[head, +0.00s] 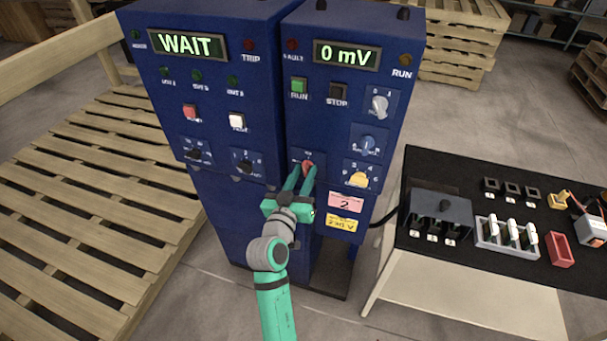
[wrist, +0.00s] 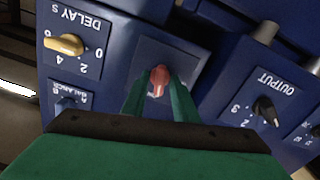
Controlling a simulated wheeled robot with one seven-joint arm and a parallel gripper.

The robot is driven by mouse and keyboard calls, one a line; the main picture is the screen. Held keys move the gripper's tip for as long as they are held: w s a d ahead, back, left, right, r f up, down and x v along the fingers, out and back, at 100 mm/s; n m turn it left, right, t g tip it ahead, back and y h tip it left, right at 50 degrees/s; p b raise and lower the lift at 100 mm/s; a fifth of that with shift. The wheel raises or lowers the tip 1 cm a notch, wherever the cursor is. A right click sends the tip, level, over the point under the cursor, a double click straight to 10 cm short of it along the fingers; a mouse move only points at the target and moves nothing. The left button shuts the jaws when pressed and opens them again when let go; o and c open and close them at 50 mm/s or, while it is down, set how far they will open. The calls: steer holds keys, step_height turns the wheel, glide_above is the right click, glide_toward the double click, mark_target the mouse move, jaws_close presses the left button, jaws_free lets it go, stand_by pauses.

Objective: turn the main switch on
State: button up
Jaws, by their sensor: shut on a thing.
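The main switch is a red rotary knob (head: 308,165) low on the right-hand blue cabinet (head: 325,110). In the wrist view the red knob (wrist: 159,78) sits on its own plate, with a pale pointer mark along it. My green gripper (head: 303,180) reaches it from the front and below. In the wrist view the fingers of my gripper (wrist: 160,95) are shut on the knob, one on each side. The knob's labels are too small or hidden to read. The displays read "WAIT" (head: 187,44) and "0 mV" (head: 346,54).
A yellow knob (head: 358,179) sits right of the switch, and a black knob (head: 243,163) sits to its left. A black-topped table (head: 480,265) with small parts stands at the right. Wooden pallets (head: 90,190) lie at the left.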

steer(key=shift+f+m, duration=0.1)
steer(key=shift+m, duration=1.1)
steer(key=o, duration=0.7)
steer(key=shift+c, duration=0.2)
steer(key=shift+s, duration=0.1)
steer(key=v, duration=1)
steer(key=shift+s+a, duration=0.2)
steer(key=shift+s, duration=0.15)
